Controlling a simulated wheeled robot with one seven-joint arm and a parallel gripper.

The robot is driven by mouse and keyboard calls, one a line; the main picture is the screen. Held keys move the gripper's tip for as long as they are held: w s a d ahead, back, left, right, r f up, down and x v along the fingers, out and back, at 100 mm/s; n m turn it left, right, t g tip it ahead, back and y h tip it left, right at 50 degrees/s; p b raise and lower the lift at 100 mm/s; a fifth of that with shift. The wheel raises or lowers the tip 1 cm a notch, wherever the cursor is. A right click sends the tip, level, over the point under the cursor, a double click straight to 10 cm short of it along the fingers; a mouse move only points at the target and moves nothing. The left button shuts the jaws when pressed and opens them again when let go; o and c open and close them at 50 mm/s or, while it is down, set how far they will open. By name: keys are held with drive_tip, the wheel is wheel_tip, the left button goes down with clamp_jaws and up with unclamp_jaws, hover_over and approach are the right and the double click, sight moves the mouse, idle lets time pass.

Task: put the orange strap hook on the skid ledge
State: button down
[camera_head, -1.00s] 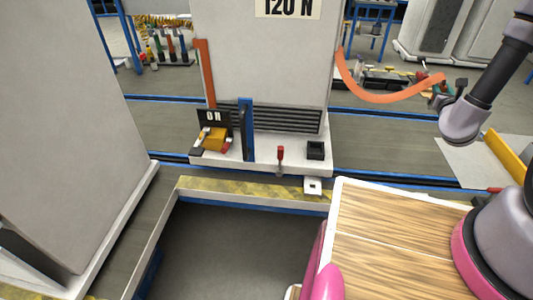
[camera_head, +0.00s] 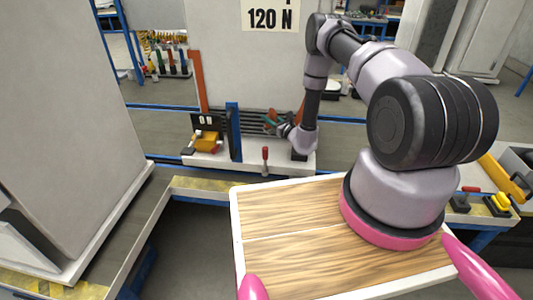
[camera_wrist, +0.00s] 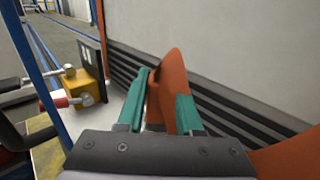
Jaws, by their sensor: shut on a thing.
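My gripper (camera_wrist: 161,92) has teal fingers and is shut on the orange strap hook (camera_wrist: 172,78), whose pointed end stands up between the fingers. In the head view my gripper (camera_head: 273,122) is in front of the cabinet's dark vent slats, above the pale skid ledge (camera_head: 288,167). The orange strap (camera_wrist: 288,158) runs off at the lower right of the wrist view. In the head view my arm hides most of the strap. I cannot tell whether the hook touches anything besides the fingers.
A fixed orange upright (camera_head: 197,80) is on the cabinet's left. A wood-topped surface (camera_head: 290,225) lies in front.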

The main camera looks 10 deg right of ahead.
sight(272, 132)
drive_tip(key=f, duration=0.6)
drive_tip(key=shift+a, duration=0.25)
drive_tip(key=shift+d+f, duration=0.15)
drive_tip(key=shift+f, duration=2.15)
drive_tip(key=shift+f, duration=0.1)
drive_tip(key=c, duration=0.6)
unclamp_jaws()
drive_tip(key=shift+o, duration=0.2)
